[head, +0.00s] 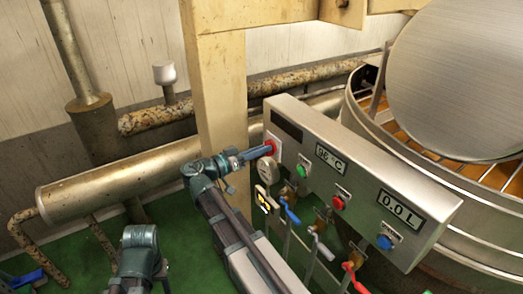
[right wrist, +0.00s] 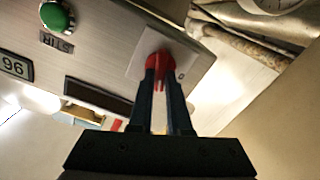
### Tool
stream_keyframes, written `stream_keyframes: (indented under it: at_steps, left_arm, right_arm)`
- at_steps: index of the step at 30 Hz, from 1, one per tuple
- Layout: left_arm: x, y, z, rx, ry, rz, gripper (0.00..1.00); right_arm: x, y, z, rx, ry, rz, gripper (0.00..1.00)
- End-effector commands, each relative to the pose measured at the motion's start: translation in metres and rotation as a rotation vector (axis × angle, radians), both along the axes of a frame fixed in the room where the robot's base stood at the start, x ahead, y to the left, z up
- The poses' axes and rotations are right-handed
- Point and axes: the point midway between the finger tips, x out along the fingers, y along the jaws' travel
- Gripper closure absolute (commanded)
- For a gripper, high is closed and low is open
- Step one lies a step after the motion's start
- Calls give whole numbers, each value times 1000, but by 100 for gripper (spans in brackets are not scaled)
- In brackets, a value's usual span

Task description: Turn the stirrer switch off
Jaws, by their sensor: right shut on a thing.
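The control panel (head: 365,195) stands beside the kettle. A red switch knob (head: 270,147) sits on a light plate at its left end. In the right wrist view, the knob (right wrist: 158,65) shows between the fingers, with a "0" mark on the plate beside it. My right gripper (head: 262,150) is shut on the knob; its fingers (right wrist: 159,80) hide part of it. A green button (right wrist: 56,16) has the label "STIR" next to it; it also shows in the head view (head: 301,171). My left gripper is not in view.
The panel also has a red button (head: 337,203), a blue button (head: 384,242), and displays reading 96 °C and 0.0 L. Blue, white and red valve levers hang below it. A beige post (head: 222,95) stands close behind my right gripper. The steel kettle (head: 470,225) is at the right.

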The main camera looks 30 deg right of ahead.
Motion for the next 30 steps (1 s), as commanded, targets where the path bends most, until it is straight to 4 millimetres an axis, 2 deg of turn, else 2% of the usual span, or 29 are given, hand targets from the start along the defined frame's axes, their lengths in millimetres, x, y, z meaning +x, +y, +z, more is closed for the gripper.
stream_keyframes:
  at_steps: [30]
  left_arm:
    - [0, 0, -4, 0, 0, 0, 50]
  right_arm:
    - [3, 1, -4, -73, 935, 1, 100]
